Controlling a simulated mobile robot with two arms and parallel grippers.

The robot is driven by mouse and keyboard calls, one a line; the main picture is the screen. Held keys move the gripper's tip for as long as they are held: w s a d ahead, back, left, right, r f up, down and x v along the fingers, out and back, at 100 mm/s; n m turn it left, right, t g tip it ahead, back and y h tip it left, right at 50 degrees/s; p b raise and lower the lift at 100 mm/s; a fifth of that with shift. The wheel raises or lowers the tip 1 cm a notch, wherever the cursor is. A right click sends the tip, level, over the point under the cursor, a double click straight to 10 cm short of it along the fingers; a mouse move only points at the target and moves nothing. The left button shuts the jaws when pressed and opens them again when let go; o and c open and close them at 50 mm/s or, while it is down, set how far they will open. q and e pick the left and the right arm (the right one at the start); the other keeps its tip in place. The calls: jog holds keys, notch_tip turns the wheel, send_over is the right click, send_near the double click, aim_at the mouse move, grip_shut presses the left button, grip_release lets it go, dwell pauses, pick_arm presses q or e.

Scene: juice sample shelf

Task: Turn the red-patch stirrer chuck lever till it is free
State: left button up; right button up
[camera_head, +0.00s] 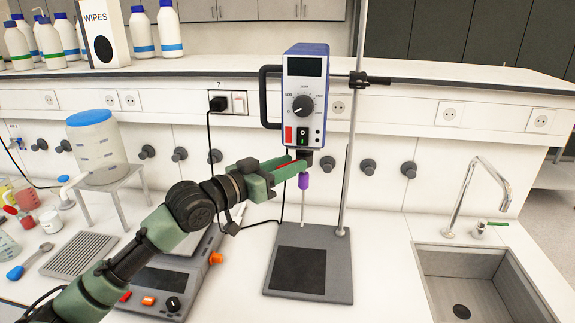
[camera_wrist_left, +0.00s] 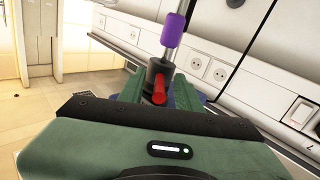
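The overhead stirrer (camera_head: 305,95) with a red patch (camera_head: 288,135) on its front hangs on a stand rod above a dark base plate. Below it are a dark chuck (camera_head: 325,163) and a purple collar (camera_head: 304,181) on a thin shaft. In the left wrist view the chuck (camera_wrist_left: 157,70) carries a red lever (camera_wrist_left: 159,90) pointing towards my gripper. The purple collar (camera_wrist_left: 173,30) shows above it there. My left gripper (camera_head: 291,168) is at the chuck, its green fingers on either side of the lever. The fingers look apart, with no clear grip on it. My right gripper is out of view.
The stand rod (camera_head: 350,150) rises just right of the chuck. A hotplate-like device (camera_head: 165,282) lies under my left arm. A sink (camera_head: 475,262) with a tap is at the right. A white container (camera_head: 95,150) on a small stand is at the left.

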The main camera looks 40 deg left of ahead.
pick_arm(q)
jog(key=shift+s+a+f+b, duration=0.1)
jog(key=shift+s+f+b, duration=0.1)
jog(key=shift+s+b, duration=0.2)
jog(key=b+v, duration=0.3)
jog(key=v, duration=0.3)
jog(key=shift+s, duration=0.4)
jog(key=shift+r, duration=0.15)
